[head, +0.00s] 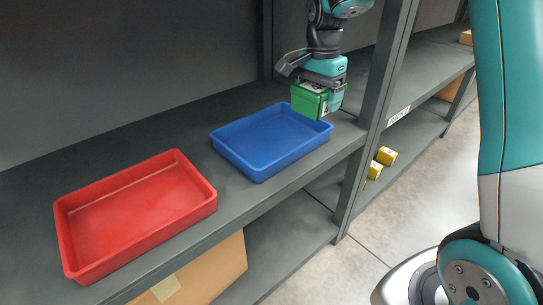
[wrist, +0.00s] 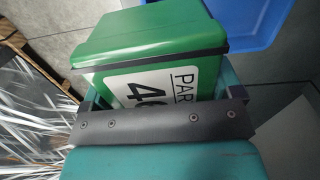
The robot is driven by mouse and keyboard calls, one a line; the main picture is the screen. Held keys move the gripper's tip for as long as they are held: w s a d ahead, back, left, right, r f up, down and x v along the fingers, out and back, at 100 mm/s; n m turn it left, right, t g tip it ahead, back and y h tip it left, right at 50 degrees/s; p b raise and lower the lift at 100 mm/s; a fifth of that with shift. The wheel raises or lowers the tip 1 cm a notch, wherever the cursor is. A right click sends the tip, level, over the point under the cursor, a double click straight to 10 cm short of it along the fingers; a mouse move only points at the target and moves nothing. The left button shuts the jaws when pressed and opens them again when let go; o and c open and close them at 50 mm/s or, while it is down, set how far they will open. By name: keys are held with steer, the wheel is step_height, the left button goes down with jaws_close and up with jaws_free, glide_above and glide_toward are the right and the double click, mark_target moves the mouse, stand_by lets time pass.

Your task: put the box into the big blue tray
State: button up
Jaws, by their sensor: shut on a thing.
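The green box (head: 311,100) with a white label is held in my gripper (head: 320,92), which is shut on it. It hangs above the right rear corner of the big blue tray (head: 229,151) on the shelf. In the wrist view the box (wrist: 150,45) fills the middle, its label partly covered by my gripper (wrist: 165,95). The blue tray (wrist: 245,20) shows at the top right of that view, beyond the box. The inside of the tray looks empty where it can be seen.
A red tray (head: 68,225) stands left of the blue tray on the same shelf (head: 210,180). A shelf upright (head: 370,125) stands close to the right of the box. A cardboard box (head: 220,268) and yellow items (head: 386,155) lie on lower levels.

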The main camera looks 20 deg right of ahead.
steer(key=w+a+b, duration=0.3)
steer(key=a, duration=1.1)
steer(key=b, duration=0.2)
glide_above(255, 152)
step_height(255, 152, down, 5)
steer(key=shift+f, duration=0.1)
steer(key=shift+f+b, duration=1.15)
steer(key=shift+f, duration=1.5)
steer(key=shift+f, duration=0.2)
steer(key=o, duration=1)
steer(key=shift+o, duration=0.2)
steer(key=shift+r, duration=0.1)
step_height(255, 152, up, 12)
steer(key=p, duration=0.4)
steer(key=shift+p, duration=0.4)
